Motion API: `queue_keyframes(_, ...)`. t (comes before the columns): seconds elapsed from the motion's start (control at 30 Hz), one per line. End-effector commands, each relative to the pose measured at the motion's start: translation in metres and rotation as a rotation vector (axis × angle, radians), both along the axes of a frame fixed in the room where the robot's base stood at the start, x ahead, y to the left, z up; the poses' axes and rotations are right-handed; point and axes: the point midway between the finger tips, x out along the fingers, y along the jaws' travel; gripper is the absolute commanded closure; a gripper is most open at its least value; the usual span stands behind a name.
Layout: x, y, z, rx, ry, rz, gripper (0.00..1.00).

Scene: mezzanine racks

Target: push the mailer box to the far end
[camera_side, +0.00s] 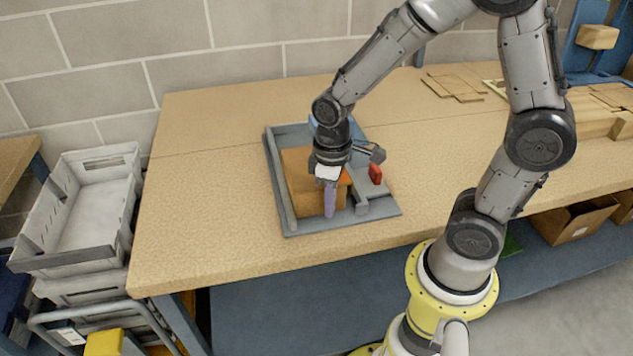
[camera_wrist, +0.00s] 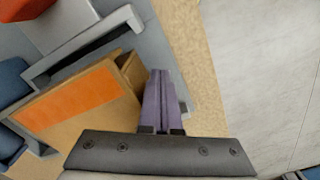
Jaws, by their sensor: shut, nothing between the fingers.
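The mailer box (camera_side: 299,188) is brown cardboard with an orange top patch. It lies in a grey tray (camera_side: 291,226) on the workbench. In the wrist view the box (camera_wrist: 97,103) is left of my fingers, its orange patch facing the camera. My gripper (camera_side: 329,213) points down with its purple fingers shut and empty, at the near right part of the box. In the wrist view the fingers of my gripper (camera_wrist: 162,80) are close beside the box's end. I cannot tell whether they touch it. My wrist hides part of the box in the side view.
A red object (camera_side: 375,174) sits at the tray's right side, near a grey raised part. The bench (camera_side: 200,200) is clear left of the tray. Flat cardboard pieces (camera_side: 455,85) lie at the back right. Grey totes (camera_side: 85,205) stand left of the bench.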

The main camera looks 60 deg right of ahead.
Motion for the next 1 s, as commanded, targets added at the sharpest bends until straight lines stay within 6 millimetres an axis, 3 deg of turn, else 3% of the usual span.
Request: queue_keyframes(1.0, 0.0085, -0.0085, 0.0001, 0.0, 0.0, 0.0, 1.0)
